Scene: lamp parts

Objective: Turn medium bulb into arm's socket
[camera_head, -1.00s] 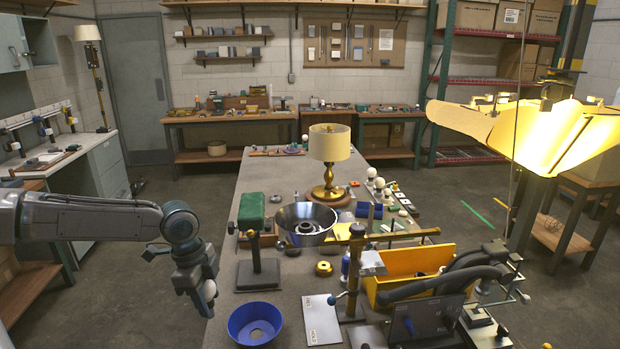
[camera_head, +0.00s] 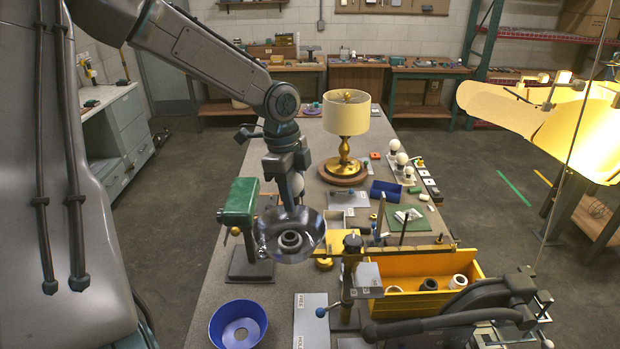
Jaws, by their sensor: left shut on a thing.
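Three white bulbs stand on a rack beyond the blue tray; the middle one (camera_head: 401,158) looks like the medium bulb. My left gripper (camera_head: 292,199) is away from them, over the far rim of a shiny metal bowl-shaped shade (camera_head: 264,238). It is shut on that rim, and its fingertips are partly hidden. A dark ring shows inside the shade. A black jointed lamp arm (camera_head: 480,304) lies at the lower right; I cannot make out its socket. My right gripper is out of view.
A green-headed stand (camera_head: 240,203) is close left of the shade. A brass lamp (camera_head: 344,170) stands behind. A yellow bin (camera_head: 400,305) and a post clamp (camera_head: 348,280) stand right. A blue bowl (camera_head: 218,329) is at the front.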

